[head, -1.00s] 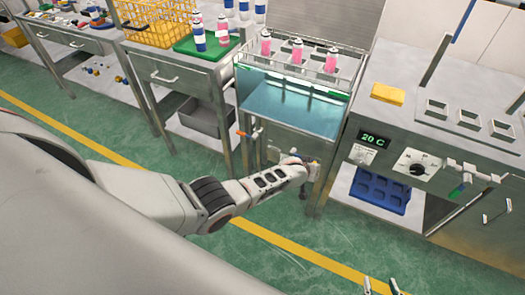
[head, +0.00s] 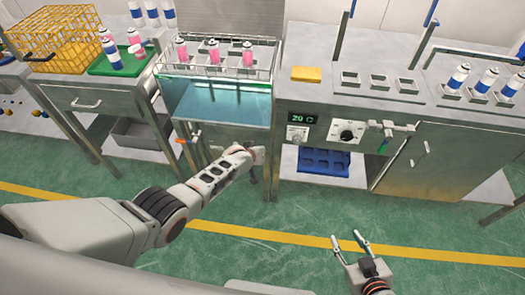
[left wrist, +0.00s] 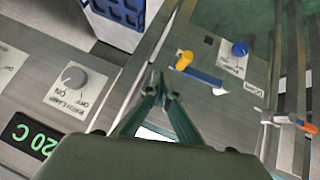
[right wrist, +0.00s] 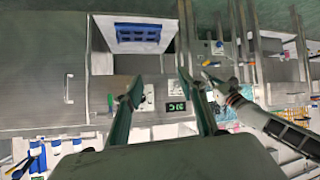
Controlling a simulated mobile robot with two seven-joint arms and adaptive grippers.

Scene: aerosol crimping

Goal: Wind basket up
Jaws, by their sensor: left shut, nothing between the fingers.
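The wire basket (head: 225,71) sits at the top of the water tank (head: 215,103) in the head view. It holds three pink cans (head: 214,52), which stand upright above the water. In the left wrist view, a yellow handle (left wrist: 185,60) on a bluish-white lever is on the metal front panel, beyond my fingertips. My left gripper (left wrist: 158,88) is shut and empty, apart from that handle. In the head view it is mostly hidden by my own wrist at the tank's lower right. My right gripper (head: 350,243) is open and empty above the floor; it also shows in the right wrist view (right wrist: 165,98).
Right of the tank stands a metal bench with a 20 C display (head: 303,119), a black knob (head: 347,131) and a yellow sponge-like block (head: 306,74). A blue tray (head: 323,162) lies on its shelf. A blue knob (left wrist: 240,48) is near the yellow handle. Open floor lies in front.

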